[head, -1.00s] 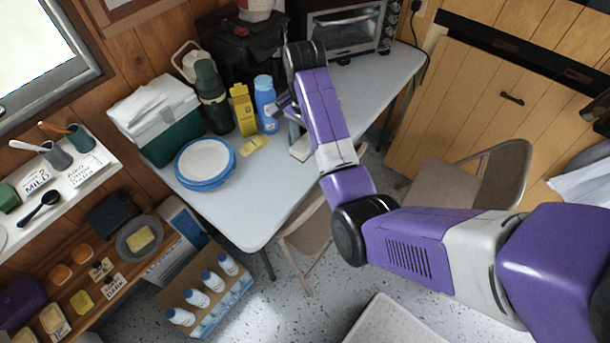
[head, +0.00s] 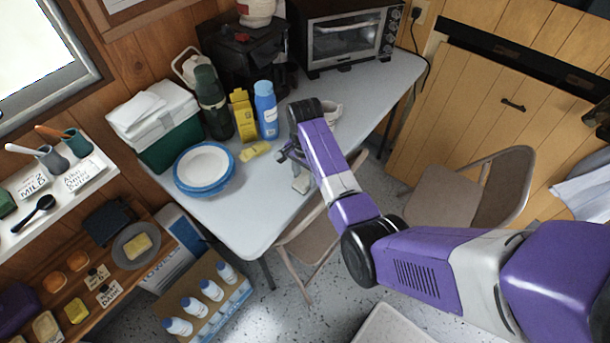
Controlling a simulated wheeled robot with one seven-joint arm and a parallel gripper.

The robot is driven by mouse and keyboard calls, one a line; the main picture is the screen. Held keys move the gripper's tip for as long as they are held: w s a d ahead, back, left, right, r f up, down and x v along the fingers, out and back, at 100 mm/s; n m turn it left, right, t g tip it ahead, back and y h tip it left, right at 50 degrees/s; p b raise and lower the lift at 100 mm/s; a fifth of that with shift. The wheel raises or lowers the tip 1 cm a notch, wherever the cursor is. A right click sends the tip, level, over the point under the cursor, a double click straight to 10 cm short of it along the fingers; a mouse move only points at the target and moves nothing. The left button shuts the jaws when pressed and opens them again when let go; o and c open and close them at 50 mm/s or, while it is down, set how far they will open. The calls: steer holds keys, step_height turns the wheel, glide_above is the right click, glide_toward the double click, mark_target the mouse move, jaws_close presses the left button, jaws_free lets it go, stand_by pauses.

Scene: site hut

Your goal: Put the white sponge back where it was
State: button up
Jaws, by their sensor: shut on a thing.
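A yellow sponge-like piece (head: 255,150) lies on the table to the left of my gripper.
Blue-rimmed plates (head: 205,170), a yellow carton (head: 243,115), a blue bottle (head: 266,110) and a green flask (head: 213,103) stand left of my gripper. A white round item (head: 332,112) sits behind my wrist. A folding chair (head: 308,245) stands against the table's front.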

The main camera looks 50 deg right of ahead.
mark_target(305, 178)
steer(key=shift+f, duration=0.2)
steer(key=o, duration=1.3)
steer(key=shift+r, duration=0.1)
step_height(305, 178, up, 12)
steer(key=shift+r, duration=0.15)
